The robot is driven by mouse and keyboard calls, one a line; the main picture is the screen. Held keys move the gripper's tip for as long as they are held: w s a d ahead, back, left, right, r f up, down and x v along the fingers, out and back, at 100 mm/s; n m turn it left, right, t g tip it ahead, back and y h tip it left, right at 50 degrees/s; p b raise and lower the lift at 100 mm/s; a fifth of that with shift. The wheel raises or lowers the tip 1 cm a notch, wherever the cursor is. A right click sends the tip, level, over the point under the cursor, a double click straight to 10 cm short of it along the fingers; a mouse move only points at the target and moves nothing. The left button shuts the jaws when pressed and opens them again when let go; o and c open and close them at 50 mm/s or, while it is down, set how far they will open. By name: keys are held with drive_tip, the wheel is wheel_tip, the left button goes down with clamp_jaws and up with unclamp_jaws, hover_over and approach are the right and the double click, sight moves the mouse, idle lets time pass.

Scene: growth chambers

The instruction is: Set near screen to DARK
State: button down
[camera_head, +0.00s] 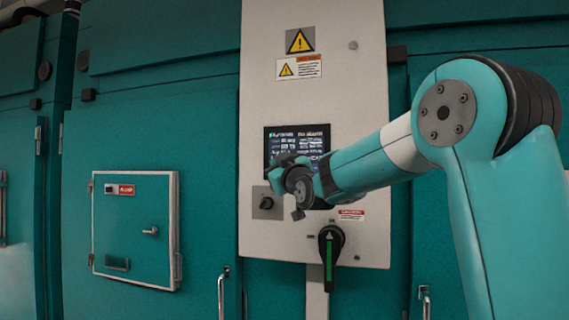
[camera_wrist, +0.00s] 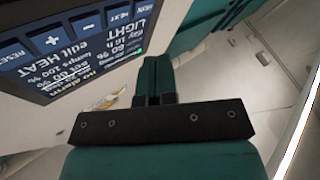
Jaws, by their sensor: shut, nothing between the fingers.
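The screen (camera_head: 297,140) is a dark panel with pale text on the white control cabinet, its lower part hidden behind my arm and gripper in the head view. In the wrist view the screen (camera_wrist: 85,45) appears upside down at the upper left. In the head view my gripper (camera_head: 290,183) is in front of the screen's lower left; contact cannot be told.
A small dark knob (camera_head: 266,203) sits left of my gripper. A black rotary handle with a green stripe (camera_head: 330,255) is below. Warning labels (camera_head: 299,67) are above the screen. A small teal hatch (camera_head: 135,230) and door handles (camera_head: 222,295) lie to the left.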

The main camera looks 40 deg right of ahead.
drive_tip(key=shift+w+d+b, duration=0.15)
drive_tip(key=shift+w+d, duration=0.35)
drive_tip(key=shift+d, duration=0.15)
drive_tip(key=shift+w+d+b, duration=0.15)
drive_tip(key=shift+w+d, duration=0.3)
drive_tip(key=shift+d, duration=0.2)
idle(1.1)
drive_tip(key=shift+w+d+b, duration=0.3)
drive_tip(key=shift+b, duration=0.05)
drive_tip(key=shift+w+d, duration=0.15)
drive_tip(key=shift+d, duration=0.1)
idle(0.6)
drive_tip(key=shift+a, duration=0.1)
drive_tip(key=shift+s+a+b, duration=0.45)
drive_tip(key=shift+a+b, duration=0.05)
drive_tip(key=shift+b, duration=0.35)
